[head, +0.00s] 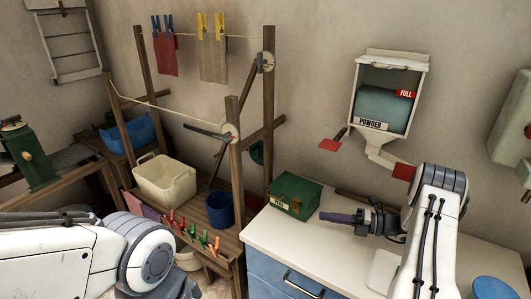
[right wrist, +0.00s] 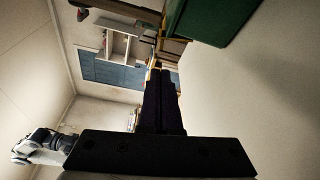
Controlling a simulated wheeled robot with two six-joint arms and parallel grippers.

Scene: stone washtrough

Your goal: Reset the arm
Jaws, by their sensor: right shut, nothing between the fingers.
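My right arm (head: 435,225) comes in from the lower right. My right gripper (head: 325,216) points left over the white counter, just right of the green box (head: 296,195). In the right wrist view its two dark fingers (right wrist: 160,75) lie together with nothing between them. My left arm (head: 75,258) shows at the lower left as white links and a round joint. Its gripper is outside the picture.
A white counter (head: 268,229) with blue drawers stands below the right gripper. A wooden rack (head: 240,150) holds a cream basket (head: 165,182), a blue bucket (head: 220,210) and several coloured pegs.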

